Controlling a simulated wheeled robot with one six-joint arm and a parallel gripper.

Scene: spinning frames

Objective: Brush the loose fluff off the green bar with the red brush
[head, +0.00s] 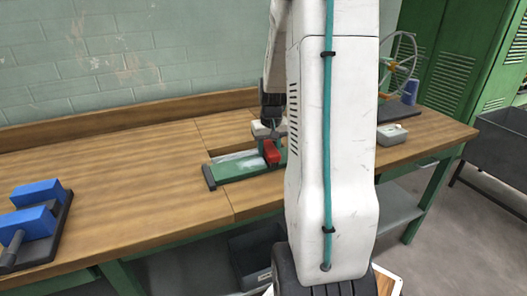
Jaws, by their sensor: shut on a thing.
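My white arm hides the bench just right of the brush and perhaps the right end of the bar.
The workbench (110,170) is clear between the bar and a dark stand with blue blocks (38,191) at far left. Right of my arm are a small grey box (391,134), a blue spool (410,92) and a spoked wheel (403,53). A dark bin (500,150) stands beyond the bench.

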